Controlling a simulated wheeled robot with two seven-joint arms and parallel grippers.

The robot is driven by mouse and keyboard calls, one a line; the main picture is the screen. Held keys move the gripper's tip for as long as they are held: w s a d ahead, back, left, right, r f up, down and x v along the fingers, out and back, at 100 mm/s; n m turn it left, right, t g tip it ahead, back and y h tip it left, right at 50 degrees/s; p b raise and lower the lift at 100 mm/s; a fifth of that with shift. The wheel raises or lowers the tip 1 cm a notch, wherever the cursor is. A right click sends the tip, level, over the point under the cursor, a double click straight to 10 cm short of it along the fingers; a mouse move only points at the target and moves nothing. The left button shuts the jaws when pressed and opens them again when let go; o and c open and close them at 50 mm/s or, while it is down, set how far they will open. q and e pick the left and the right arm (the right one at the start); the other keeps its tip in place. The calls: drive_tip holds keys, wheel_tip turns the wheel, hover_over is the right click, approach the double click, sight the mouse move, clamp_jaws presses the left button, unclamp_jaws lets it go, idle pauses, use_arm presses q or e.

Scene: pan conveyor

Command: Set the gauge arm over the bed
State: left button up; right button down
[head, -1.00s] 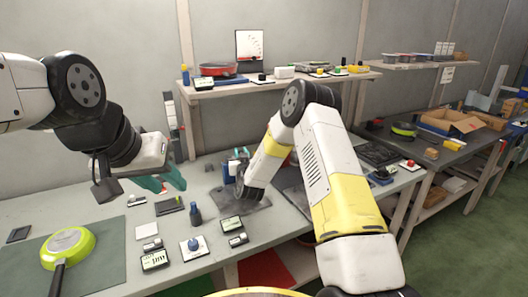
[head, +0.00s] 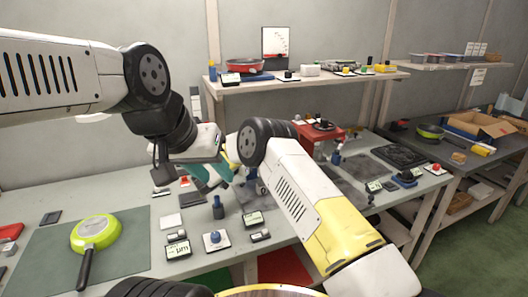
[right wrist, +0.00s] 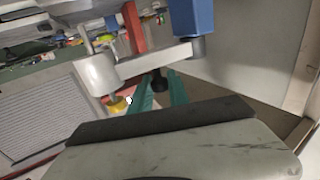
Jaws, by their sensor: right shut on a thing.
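In the right wrist view, the gauge arm (right wrist: 155,63) is a pale bar running from a blue post (right wrist: 191,18) to a white cylinder (right wrist: 97,73) with a yellow tip below it. A dark knob hangs under the bar. My right gripper (right wrist: 160,86) has its teal fingers on either side of this knob and is shut on it. In the head view my right arm hides the right gripper and most of the gauge. My left gripper (head: 210,174) is over the bench, its teal fingers apart and seemingly empty. What lies beneath the gauge arm is unclear.
A green pan (head: 95,231) lies on a dark mat at left. Small blocks and display cards stand along the bench front. A red stand (head: 312,131) is behind my right arm. A shelf (head: 300,80) with several items runs along the back.

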drive_tip(key=shift+s+a+r+m+g+h, duration=0.1)
drive_tip(key=shift+a+m+g+h, duration=0.1)
drive_tip(key=shift+m+g+h, duration=0.25)
drive_tip(key=c, duration=1.3)
unclamp_jaws()
